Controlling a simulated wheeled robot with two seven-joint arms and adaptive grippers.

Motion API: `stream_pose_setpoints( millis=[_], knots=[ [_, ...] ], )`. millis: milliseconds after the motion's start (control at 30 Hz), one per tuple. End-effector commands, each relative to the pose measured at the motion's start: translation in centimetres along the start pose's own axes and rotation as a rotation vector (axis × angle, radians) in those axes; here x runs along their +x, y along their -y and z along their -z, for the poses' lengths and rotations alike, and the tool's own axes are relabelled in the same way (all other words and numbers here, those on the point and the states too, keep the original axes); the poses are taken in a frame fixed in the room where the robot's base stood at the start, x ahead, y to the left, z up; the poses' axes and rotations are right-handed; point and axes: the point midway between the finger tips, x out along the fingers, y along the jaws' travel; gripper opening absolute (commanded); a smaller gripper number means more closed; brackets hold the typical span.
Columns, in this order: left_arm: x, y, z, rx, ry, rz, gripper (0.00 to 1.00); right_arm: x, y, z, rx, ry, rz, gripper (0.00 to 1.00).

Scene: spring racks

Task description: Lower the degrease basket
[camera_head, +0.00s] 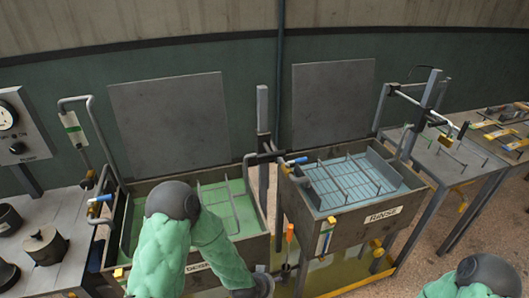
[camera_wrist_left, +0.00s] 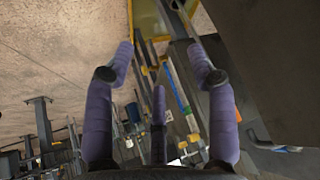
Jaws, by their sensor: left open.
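The degrease tank (camera_head: 255,245) stands at the centre left in the head view, its label partly covered by my left arm. It holds green liquid. A thin wire basket frame (camera_head: 232,208) shows at its right side, and the rest is hidden behind my arm. I cannot tell how deep the basket sits. My left gripper (camera_head: 263,284) is low at the tank's front right corner in the head view, mostly cut off by the bottom edge. In the left wrist view, the purple fingers of my left gripper (camera_wrist_left: 160,63) are spread, with nothing between them. My right gripper is out of view.
The rinse tank (camera_head: 372,224) with a wire rack (camera_head: 350,180) in blue liquid stands to the right. An orange-handled tool (camera_head: 289,233) hangs between the tanks. A pump panel (camera_head: 22,125) is at far left. A grey bench (camera_head: 450,160) is at right.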

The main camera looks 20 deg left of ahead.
Motion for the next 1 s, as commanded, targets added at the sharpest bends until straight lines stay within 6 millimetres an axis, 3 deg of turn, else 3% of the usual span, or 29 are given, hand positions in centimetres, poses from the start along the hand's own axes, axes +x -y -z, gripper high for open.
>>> stream_pose_setpoints(
  millis=[33,100,267,400,500,600,733,867,1000],
  knots=[
    [-2.1,1.5,3.6,0.090,-0.059,0.055,0.56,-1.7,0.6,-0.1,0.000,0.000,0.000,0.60],
    [-4.1,3.3,7.4,0.218,-0.123,0.135,0.56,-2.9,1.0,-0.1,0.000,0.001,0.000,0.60],
    [-9.3,6.8,15.3,0.485,-0.229,0.335,0.56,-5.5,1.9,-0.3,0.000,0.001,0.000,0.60],
    [-15.0,9.6,21.9,0.699,-0.276,0.539,0.56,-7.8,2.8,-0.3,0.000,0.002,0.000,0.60],
    [-19.0,11.1,25.6,0.826,-0.280,0.677,0.56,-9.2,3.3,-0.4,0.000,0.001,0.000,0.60],
    [-22.0,12.1,28.1,0.916,-0.267,0.783,0.56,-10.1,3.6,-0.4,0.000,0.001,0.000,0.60],
    [-24.1,12.8,29.6,0.977,-0.248,0.860,0.56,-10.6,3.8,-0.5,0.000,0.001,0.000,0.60],
    [-24.3,13.3,30.2,0.996,-0.240,0.883,0.56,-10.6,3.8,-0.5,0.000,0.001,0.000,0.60],
    [-23.2,14.1,30.9,0.995,-0.238,0.883,0.56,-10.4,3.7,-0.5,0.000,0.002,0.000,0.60]
  ],
)
